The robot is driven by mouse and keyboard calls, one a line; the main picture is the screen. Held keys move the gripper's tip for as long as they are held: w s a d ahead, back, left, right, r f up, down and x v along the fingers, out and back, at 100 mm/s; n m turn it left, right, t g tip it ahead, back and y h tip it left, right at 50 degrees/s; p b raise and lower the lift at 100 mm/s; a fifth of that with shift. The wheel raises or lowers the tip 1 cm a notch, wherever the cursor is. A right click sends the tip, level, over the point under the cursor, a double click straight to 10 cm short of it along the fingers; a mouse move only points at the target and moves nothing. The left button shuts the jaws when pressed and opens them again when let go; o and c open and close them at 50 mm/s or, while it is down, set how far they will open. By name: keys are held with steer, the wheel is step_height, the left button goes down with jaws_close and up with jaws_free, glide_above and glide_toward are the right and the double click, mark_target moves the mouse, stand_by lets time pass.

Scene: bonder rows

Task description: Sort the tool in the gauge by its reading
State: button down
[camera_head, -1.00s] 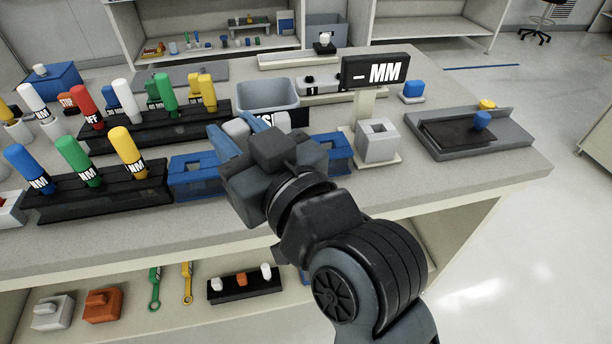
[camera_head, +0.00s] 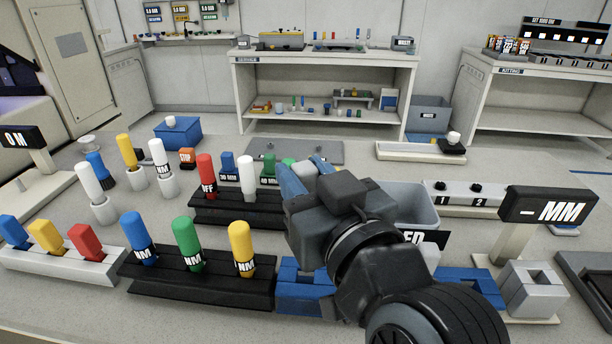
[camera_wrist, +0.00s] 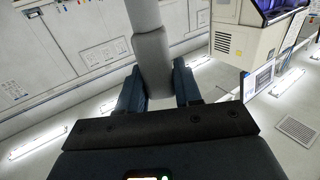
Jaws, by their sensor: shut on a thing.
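My gripper (camera_head: 305,176) is raised over the bench in the head view, near the right end of the back black rack (camera_head: 240,205). In the wrist view, its two blue fingers (camera_wrist: 159,88) are shut on a pale grey-white tool (camera_wrist: 150,48). The gauge (camera_head: 536,288) is a light grey block with a square, empty-looking opening at the right. Its display (camera_head: 548,205) reads "– MM". The front black rack (camera_head: 200,290) holds a blue, a green and a yellow tool. The back rack holds a red tool by an "OFF" label and a white one; my gripper hides its right end.
Blue slotted blocks (camera_head: 302,292) stand right of the front rack, partly behind my arm. A grey bin (camera_head: 418,205) is partly hidden. A white rack (camera_head: 70,268) with blue, yellow and red pieces is at front left. White holders with tools stand behind it.

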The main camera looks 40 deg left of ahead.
steer(key=shift+d, duration=0.1)
steer(key=shift+f+b, duration=2.45)
steer(key=shift+f, duration=0.75)
steer(key=shift+f, duration=0.1)
steer(key=shift+f+b, duration=0.35)
steer(key=shift+f+b, duration=1.7)
steer(key=shift+f, duration=0.45)
steer(key=c, duration=0.7)
jaws_free()
